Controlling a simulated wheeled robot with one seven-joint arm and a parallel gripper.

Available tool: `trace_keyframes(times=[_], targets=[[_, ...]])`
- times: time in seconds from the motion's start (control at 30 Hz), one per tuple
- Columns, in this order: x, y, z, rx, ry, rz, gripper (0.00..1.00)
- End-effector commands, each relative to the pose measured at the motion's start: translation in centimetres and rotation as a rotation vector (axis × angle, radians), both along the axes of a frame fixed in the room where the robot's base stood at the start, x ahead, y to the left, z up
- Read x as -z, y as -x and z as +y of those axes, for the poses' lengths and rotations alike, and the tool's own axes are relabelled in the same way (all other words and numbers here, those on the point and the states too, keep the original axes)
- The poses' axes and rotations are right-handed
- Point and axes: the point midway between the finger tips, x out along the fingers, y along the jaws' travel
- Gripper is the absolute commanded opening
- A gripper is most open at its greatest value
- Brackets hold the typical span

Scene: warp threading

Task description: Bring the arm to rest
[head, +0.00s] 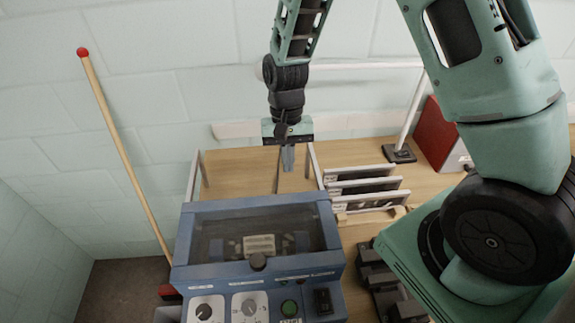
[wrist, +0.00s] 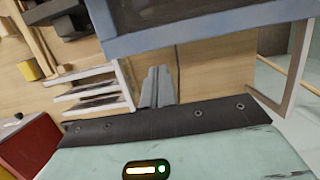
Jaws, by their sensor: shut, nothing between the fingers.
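My arm hangs down from the top of the head view, with my gripper (head: 288,160) pointing down behind the blue machine. The gripper fingers are shut together with nothing between them, above the wooden table (head: 240,165). In the wrist view the closed grey fingers (wrist: 157,85) show over the tabletop, close to the blue machine's frame (wrist: 190,32). I cannot tell from these frames how far the fingertips are above the table.
The blue machine (head: 258,215) with a clear lid, dials and a green button stands in front of the gripper. Upright white-edged racks (head: 365,185) are to its right. A red box (head: 440,140) and a lamp-like stand (head: 398,152) are behind. A red-tipped pole (head: 120,145) leans at left.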

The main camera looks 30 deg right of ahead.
Motion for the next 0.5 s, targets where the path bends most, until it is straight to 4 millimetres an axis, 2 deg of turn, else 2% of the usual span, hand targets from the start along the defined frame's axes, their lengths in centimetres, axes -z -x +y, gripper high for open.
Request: trace_keyframes(times=[0.03, 0.2, 0.5], targets=[[-1.6, -0.2, -0.2, 0.001, 0.0, -0.002, 0.0], [-3.4, -0.7, -0.5, 0.001, 0.0, -0.005, 0.0], [-3.5, -0.7, -0.1, -0.017, -0.005, -0.012, 0.0]])
